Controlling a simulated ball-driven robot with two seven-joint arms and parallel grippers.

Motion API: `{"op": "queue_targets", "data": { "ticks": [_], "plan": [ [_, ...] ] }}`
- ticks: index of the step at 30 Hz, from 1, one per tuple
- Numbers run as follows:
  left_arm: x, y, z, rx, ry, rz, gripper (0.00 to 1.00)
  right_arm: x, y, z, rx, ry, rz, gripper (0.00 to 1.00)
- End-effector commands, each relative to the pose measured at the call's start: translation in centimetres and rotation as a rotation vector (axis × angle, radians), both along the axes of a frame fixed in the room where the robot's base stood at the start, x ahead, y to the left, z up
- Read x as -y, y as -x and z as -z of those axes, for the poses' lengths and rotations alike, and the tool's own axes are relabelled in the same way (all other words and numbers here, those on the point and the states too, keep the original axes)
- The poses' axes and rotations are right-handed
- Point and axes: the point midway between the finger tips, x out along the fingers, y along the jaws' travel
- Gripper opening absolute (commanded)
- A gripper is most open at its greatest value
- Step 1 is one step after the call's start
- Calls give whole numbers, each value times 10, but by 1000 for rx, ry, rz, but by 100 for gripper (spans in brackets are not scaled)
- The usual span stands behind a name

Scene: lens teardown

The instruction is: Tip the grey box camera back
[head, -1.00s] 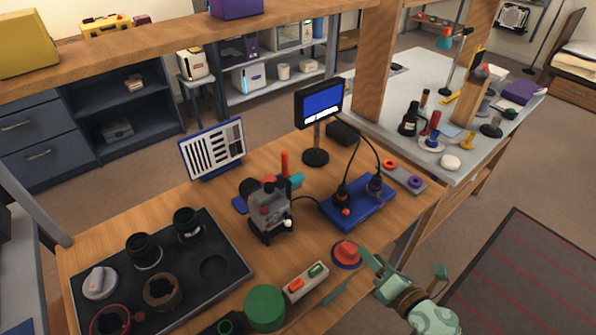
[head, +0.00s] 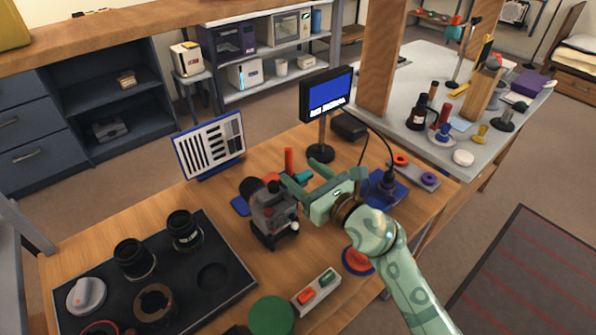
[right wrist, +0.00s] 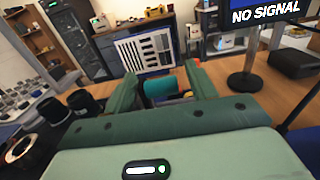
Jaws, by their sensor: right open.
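The grey box camera (head: 272,212) stands upright on the wooden bench in the head view. My right gripper (head: 304,176) is just to its right and above the bench, with its fingers pointing left. In the right wrist view its two fingers (right wrist: 164,85) are apart. A teal cylinder (right wrist: 158,88) shows between or beyond them; I cannot tell if they touch it. The camera is not clearly visible in the right wrist view. My left gripper is not in view.
A red upright piece (head: 289,160) is behind the camera. A striped chart (head: 209,146) stands behind left, a monitor (head: 327,93) behind right. A blue base (head: 388,193) is partly hidden by my right arm. A dark tray (head: 75,258) with lens parts lies left.

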Motion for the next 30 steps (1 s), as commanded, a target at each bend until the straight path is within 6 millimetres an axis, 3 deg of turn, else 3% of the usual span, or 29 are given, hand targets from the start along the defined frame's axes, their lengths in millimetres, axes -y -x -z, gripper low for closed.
{"op": "queue_targets", "data": {
  "ticks": [6, 15, 21, 30],
  "plan": [
    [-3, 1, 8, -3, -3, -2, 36, -15, -16, 1, -1, -1, 1, 56],
    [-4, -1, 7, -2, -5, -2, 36, -17, -17, 0, 0, -1, 1, 56],
    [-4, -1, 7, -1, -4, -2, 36, -16, -18, 0, 1, -1, 3, 1],
    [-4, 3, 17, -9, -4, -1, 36, -12, -16, 2, 23, -22, 6, 1]
  ]
}}
